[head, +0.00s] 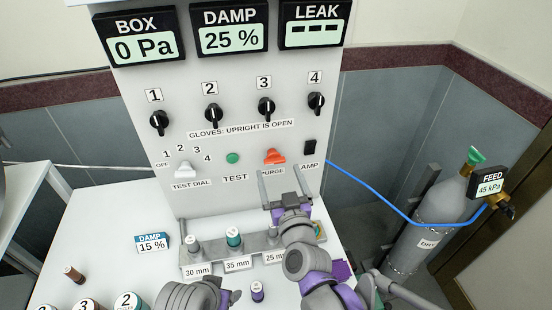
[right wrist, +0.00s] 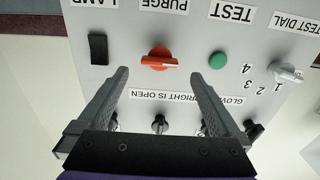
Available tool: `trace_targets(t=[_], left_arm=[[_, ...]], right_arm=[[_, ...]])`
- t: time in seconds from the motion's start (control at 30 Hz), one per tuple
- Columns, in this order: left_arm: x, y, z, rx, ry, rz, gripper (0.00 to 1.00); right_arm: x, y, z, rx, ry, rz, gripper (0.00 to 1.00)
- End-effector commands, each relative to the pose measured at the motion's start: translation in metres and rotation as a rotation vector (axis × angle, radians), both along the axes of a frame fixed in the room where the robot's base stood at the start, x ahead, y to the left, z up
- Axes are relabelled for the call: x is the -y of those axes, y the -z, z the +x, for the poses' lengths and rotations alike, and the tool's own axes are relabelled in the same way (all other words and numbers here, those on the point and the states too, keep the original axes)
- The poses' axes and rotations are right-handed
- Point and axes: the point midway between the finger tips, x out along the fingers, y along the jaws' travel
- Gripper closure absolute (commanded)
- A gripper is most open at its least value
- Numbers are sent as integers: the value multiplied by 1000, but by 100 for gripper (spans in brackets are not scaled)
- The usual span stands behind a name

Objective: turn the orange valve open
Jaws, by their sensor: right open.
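The orange valve (head: 274,156) is a knob with a bar handle on the upright white panel, at the label PURGE. Its handle lies roughly sideways. In the right wrist view, which shows the panel upside down, the valve (right wrist: 160,60) sits between and just beyond the fingertips. My right gripper (head: 281,177) is open and empty, in front of and a little below the valve in the head view. Its two fingers (right wrist: 158,76) point at the panel with a gap to the valve, and I see no contact. My left gripper's fingers do not show.
A green TEST button (head: 232,158), a white test dial (head: 184,170) and a black lamp switch (head: 310,147) flank the valve. Black glove knobs (head: 266,107) are above. A rack (head: 208,267) with vials stands below. A gas cylinder (head: 435,235) with a blue hose is at right.

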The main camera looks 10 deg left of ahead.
Motion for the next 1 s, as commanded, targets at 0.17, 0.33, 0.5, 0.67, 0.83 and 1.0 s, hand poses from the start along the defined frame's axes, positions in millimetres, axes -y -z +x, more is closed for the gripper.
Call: trace_targets(t=[0.17,0.33,0.5,0.67,0.83,1.0], left_arm=[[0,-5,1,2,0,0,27],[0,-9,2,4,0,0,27],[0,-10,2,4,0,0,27],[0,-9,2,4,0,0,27],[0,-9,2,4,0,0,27],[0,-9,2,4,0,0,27]], right_arm=[[-13,-1,32,0,0,1,0],[-21,-1,52,-1,0,0,0],[-24,0,60,-2,0,0,0],[-25,0,60,-2,0,0,0],[-25,0,60,-2,0,0,14],[-25,0,60,-2,0,0,45]])
